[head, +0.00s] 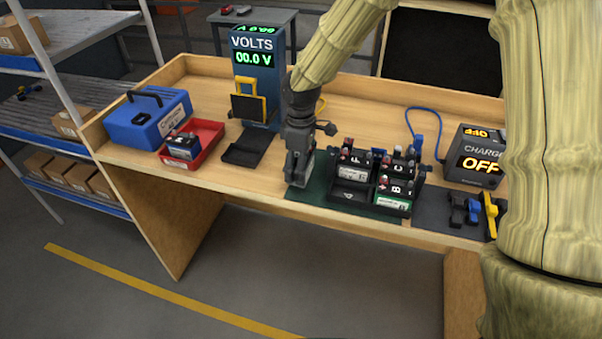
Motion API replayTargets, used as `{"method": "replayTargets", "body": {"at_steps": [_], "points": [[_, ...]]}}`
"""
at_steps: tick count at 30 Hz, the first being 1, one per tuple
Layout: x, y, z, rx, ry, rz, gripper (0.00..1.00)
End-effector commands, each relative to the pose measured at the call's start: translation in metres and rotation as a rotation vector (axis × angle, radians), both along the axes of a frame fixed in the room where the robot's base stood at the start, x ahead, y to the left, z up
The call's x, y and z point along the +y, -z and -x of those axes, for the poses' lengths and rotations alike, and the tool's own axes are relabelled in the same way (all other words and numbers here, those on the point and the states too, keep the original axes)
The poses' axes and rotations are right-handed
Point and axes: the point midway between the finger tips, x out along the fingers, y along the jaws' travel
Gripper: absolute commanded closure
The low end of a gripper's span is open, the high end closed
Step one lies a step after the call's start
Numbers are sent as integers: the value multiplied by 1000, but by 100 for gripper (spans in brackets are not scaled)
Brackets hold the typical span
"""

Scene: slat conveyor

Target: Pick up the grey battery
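A black tray (346,195) on the bench holds several small batteries with lettered tops and red terminals. A battery marked F with a greyish front label (352,173) stands at its left; it may be the grey battery, but I cannot be sure of its colour. A battery with a green label (393,204) stands at the front right, and a dark one (397,168) stands behind it. My gripper (297,178) points down just left of the tray, over the green mat (318,190). Its fingers are too small and dark to show whether they are open, and I see no battery in it.
A red bin (205,143) with a blue-and-dark battery (183,146) and a blue case (146,117) stand left. A volt meter (256,63) stands behind my gripper, with a black cradle (247,150) before it. A charger reading OFF (474,158) and clamps (490,214) are right.

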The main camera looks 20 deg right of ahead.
Motion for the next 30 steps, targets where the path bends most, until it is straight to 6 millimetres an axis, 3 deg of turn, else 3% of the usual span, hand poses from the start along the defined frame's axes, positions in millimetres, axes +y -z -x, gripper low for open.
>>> {"method": "replayTargets", "body": {"at_steps": [8,21,30], "points": [[-4,-7,40,-1,-2,1,51],[-13,-16,124,-1,-1,1,51],[-16,-20,154,-1,-1,0,51]]}}
